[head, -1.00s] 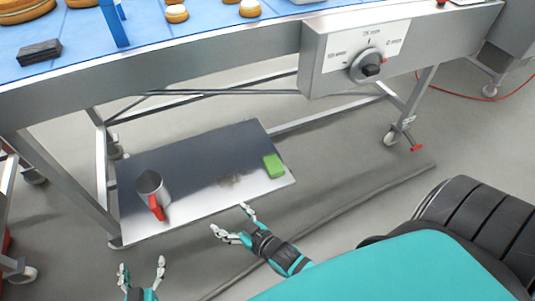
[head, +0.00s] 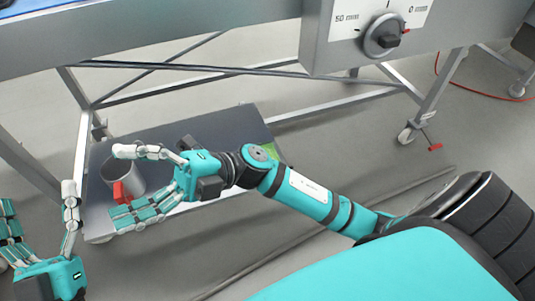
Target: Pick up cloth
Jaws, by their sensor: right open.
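A small green piece (head: 289,151), which may be the folded cloth, lies at the right end of the low metal shelf. My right forearm covers most of it, and I cannot tell whether it is cloth or sponge. My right gripper (head: 119,186) is open and empty above the shelf's left part, its fingers pointing left in front of the metal jug. My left gripper (head: 40,200) is at the lower left edge of the view, fingers spread upward, open and empty, away from the green piece.
A metal jug (head: 124,172) with a red handle stands on the left of the low shelf (head: 232,120). The steel table frame and a control box with a knob (head: 384,37) hang above it. Table legs bound the space; grey floor is clear in front.

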